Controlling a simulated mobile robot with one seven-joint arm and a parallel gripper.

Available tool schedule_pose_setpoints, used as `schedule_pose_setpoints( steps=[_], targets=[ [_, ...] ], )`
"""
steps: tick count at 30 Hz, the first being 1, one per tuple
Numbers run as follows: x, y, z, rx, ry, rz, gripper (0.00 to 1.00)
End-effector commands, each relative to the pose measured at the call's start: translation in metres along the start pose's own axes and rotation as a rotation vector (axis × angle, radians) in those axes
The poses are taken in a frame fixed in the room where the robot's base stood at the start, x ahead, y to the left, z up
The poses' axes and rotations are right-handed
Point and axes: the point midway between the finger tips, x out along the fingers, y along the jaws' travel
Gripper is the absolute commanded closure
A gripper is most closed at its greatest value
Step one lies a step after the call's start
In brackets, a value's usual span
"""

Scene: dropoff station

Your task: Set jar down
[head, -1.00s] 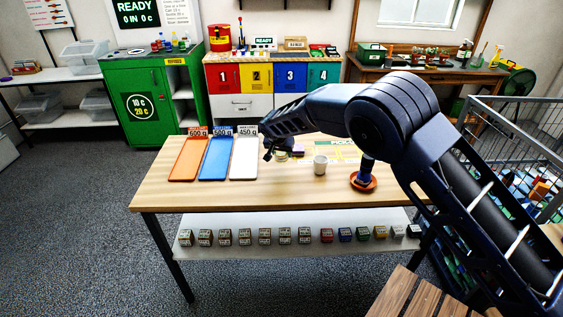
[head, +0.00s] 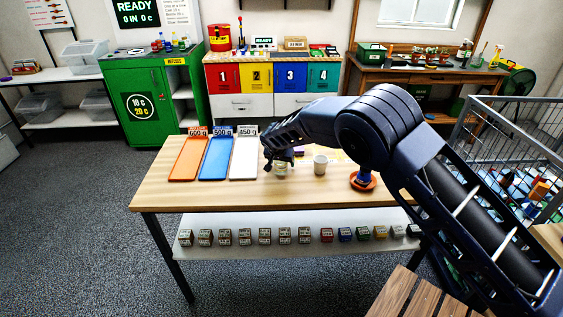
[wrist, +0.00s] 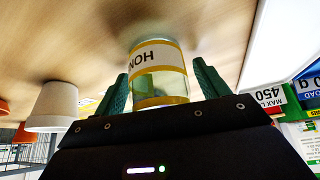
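The jar (wrist: 159,72) is clear glass with yellow bands and a white label lettered "HON". It also shows in the head view (head: 281,169), small, below my gripper and left of a white cup. In the wrist view, which is upside down, its base is at the wooden tabletop with a dark shadow around it; it looks upright on the table. My gripper (wrist: 161,80) has one green finger on each side of the jar, with a narrow gap visible at the right finger. The fingers look open around the jar; contact on the left side is unclear.
On the table (head: 230,197), a white cup (head: 320,165) stands close right of the jar. An orange dish (head: 363,181) is farther right. Orange (head: 188,158), blue (head: 216,158) and white (head: 244,158) trays lie left. The table's front strip is clear. Small boxes line the shelf below.

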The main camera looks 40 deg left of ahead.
Motion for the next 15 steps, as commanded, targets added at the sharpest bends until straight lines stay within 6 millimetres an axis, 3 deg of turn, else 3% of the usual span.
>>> schedule_pose_setpoints(
  steps=[10,15],
  targets=[
    [-0.004,0.0,-0.002,0.0,0.0,0.0,0.27],
    [-0.025,-0.001,-0.002,0.0,0.001,-0.002,0.27]
  ],
)
